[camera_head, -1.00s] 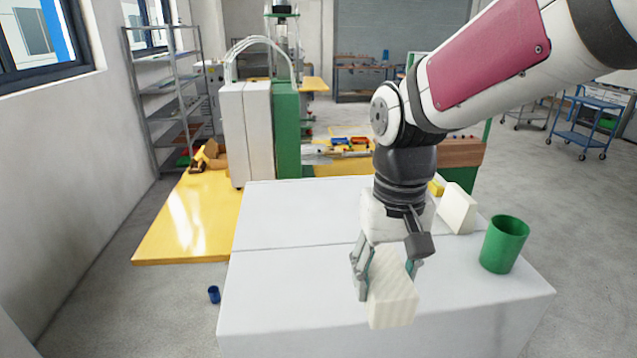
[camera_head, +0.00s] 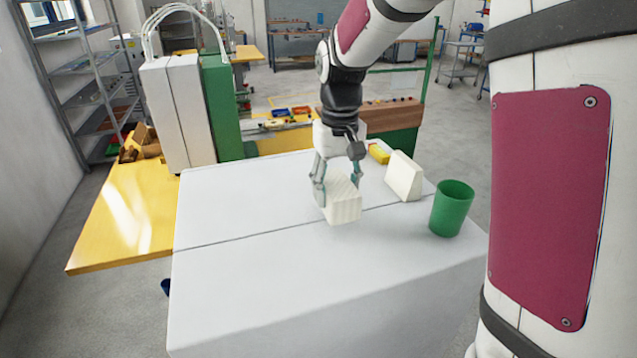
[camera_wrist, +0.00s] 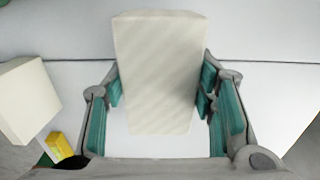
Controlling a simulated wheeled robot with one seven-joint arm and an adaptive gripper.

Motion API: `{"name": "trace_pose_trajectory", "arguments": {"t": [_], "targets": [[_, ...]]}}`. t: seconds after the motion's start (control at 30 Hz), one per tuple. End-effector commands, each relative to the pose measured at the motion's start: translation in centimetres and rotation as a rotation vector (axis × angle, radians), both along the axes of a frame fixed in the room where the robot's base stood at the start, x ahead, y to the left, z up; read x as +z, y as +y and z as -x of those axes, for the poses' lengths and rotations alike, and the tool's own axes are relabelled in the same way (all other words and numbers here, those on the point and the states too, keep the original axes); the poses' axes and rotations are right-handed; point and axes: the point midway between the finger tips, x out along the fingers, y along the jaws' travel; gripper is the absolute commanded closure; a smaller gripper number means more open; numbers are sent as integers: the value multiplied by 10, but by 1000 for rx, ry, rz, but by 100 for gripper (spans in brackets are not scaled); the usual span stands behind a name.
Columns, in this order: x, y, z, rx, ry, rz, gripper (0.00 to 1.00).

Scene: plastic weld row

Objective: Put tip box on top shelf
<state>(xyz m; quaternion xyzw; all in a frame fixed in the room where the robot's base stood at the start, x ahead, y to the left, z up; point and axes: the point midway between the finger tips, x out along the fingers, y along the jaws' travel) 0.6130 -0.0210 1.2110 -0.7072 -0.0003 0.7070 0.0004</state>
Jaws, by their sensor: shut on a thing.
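A cream ridged box (camera_head: 342,208), which I take for the tip box, is in my gripper (camera_head: 338,185) above the middle of the white table (camera_head: 290,285). The fingers press on its two sides, and its front end sticks out past them. I cannot tell how high it is above the table. In the wrist view the box (camera_wrist: 158,75) sits between the teal finger pads. A grey metal shelf rack (camera_head: 82,65) stands at the far left by the wall; its top is cut off by the picture's edge.
A second cream block (camera_head: 404,177), a green cup (camera_head: 452,208) and a small yellow block (camera_head: 378,153) stand right of my gripper. A white and green machine (camera_head: 180,110) stands behind the table's left part, on a yellow surface (camera_head: 120,220). The table's front left is clear.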

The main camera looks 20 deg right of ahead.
Motion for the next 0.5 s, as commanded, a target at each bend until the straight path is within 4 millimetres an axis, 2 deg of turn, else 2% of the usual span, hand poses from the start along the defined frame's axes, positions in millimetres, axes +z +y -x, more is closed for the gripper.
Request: {"name": "trace_pose_trajectory", "arguments": {"t": [0.1,0.23,0.5], "targets": [[-1,-7,-13,-1,0,-1,81],[-5,-9,-16,0,2,-1,81],[-35,-9,-15,0,2,0,81]]}}
